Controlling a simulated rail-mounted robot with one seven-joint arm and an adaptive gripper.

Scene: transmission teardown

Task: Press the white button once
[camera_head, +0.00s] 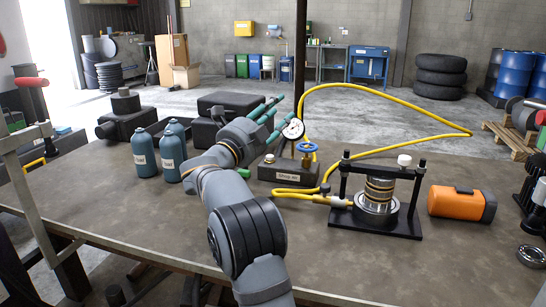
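A smaller pale button (270,158) sits on top of the dark box labelled "Shop air" (287,172). I cannot tell for sure which is the white button. My gripper (284,112) has teal fingers spread apart, with nothing visible between them. It points up and to the right, above and behind the box, near the round dial gauge (292,130). It appears apart from both white pieces.
A blue valve wheel (308,147) rises beside the gauge. A yellow hose (440,140) loops behind the press. A metal cylinder with stacked rings (377,195) stands in the press. An orange case (462,203) lies right, teal bottles (144,153) left. The front workbench (400,265) is clear.

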